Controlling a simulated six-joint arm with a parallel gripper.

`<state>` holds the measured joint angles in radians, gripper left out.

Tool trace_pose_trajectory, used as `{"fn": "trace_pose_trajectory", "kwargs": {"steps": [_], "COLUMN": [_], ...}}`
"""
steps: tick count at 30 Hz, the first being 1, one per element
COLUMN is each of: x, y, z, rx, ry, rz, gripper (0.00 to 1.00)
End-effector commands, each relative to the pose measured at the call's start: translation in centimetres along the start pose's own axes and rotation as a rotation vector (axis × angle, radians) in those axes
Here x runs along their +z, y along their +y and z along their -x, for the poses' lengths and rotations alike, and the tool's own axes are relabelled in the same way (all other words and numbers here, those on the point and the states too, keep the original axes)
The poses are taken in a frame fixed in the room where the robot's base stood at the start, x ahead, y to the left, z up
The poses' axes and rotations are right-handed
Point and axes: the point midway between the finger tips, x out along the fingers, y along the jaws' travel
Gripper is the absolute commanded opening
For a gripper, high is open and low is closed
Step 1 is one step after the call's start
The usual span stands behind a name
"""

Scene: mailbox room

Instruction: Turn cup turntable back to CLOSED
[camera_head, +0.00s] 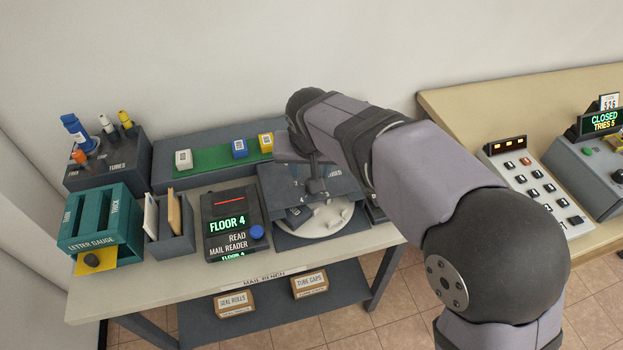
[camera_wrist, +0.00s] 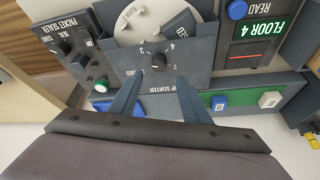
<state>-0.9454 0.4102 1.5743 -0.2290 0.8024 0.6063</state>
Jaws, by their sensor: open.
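The cup sorter (camera_wrist: 195,58) is a dark grey unit with a white round turntable (camera_wrist: 135,25), which also shows in the head view (camera_head: 325,222). A dark grey block sits on the turntable. On the sorter's panel is a dark knob (camera_wrist: 157,60) ringed by marks, with 2, 3 and 4 readable. A label near the left finger is partly hidden, and I cannot tell which mark the knob points to. My gripper (camera_wrist: 159,80) is open and empty, its fingertips either side of the knob and apart from it. In the head view my arm partly covers the panel.
The mail reader (camera_head: 232,222) reading FLOOR 4 stands left of the sorter. A packet sealer (camera_wrist: 62,48) is on its other side. A green strip with several small blocks (camera_head: 239,149) lies behind. Another bench (camera_head: 455,105) with control boxes stands at the right.

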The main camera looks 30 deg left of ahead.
Motion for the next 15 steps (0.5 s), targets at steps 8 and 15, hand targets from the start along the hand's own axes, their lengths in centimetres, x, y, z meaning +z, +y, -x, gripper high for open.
{"fn": "trace_pose_trajectory", "kwargs": {"steps": [8, 15], "x": [0.3, 0.3], "y": [0.2, 0.3], "z": [-0.3, -2.7], "rx": [0.009, 0.011], "ry": [-0.011, -0.013], "rz": [0.026, 0.026], "gripper": [0.43, 0.43]}}
